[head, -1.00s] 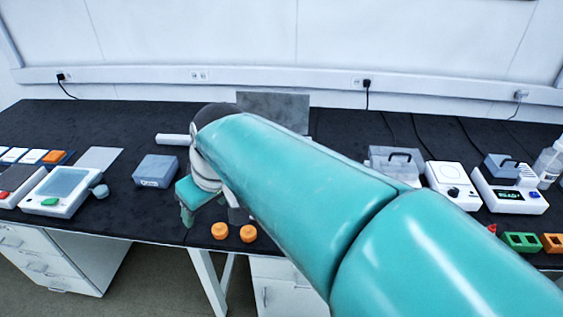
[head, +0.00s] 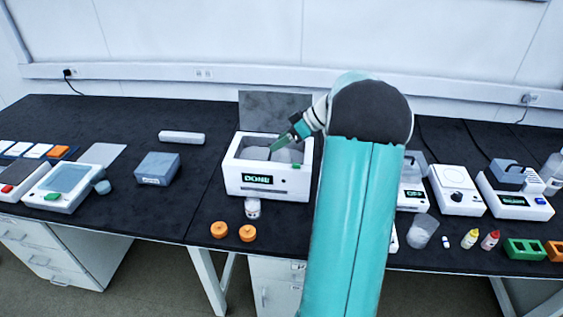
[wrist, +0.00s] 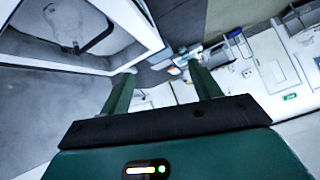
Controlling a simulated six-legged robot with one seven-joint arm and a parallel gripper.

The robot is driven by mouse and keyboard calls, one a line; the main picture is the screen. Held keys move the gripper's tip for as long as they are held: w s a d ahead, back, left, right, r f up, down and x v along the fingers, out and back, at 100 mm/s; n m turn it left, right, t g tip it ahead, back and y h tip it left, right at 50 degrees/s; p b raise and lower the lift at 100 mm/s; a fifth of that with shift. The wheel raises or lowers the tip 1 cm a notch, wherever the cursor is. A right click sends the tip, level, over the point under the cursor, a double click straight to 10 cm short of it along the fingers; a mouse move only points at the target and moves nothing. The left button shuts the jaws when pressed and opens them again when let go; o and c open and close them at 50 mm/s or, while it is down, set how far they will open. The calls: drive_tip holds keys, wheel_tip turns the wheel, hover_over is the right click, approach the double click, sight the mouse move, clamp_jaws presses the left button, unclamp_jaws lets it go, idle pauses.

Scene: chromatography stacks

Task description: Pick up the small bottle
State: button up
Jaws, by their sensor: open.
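A small white bottle (head: 253,208) stands upright on the dark bench, just in front of a white box with a DONE display (head: 238,180). A yellow-capped bottle (head: 470,240) and a red-capped bottle (head: 490,241) stand further right; I cannot tell which of these bottles the task means. My gripper (head: 275,149) is over the open top of the white box, above and behind the white bottle. In the wrist view my gripper (wrist: 163,82) has its two fingers apart with nothing between them. No bottle shows clearly in the wrist view.
Two orange caps (head: 233,231) lie near the bench's front edge. A grey-blue box (head: 157,168) stands left of the white box, with clear bench between. A translucent cup (head: 422,231) and a small vial (head: 446,242) are right of my arm. The box's raised grey lid (head: 270,108) stands behind.

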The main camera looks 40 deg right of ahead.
sight(287, 151)
drive_tip(key=s+d+f+t, duration=0.2)
drive_tip(key=d+f, duration=0.1)
drive_tip(key=d, duration=0.4)
drive_tip(key=s+d+f+t, duration=0.2)
drive_tip(key=s+d+f, duration=0.1)
drive_tip(key=d, duration=0.4)
drive_tip(key=shift+n, duration=0.4)
drive_tip(key=x, duration=1.3)
drive_tip(key=shift+w+d+f, duration=0.25)
drive_tip(key=shift+w+f, duration=0.05)
drive_tip(key=shift+f, duration=0.15)
clamp_jaws()
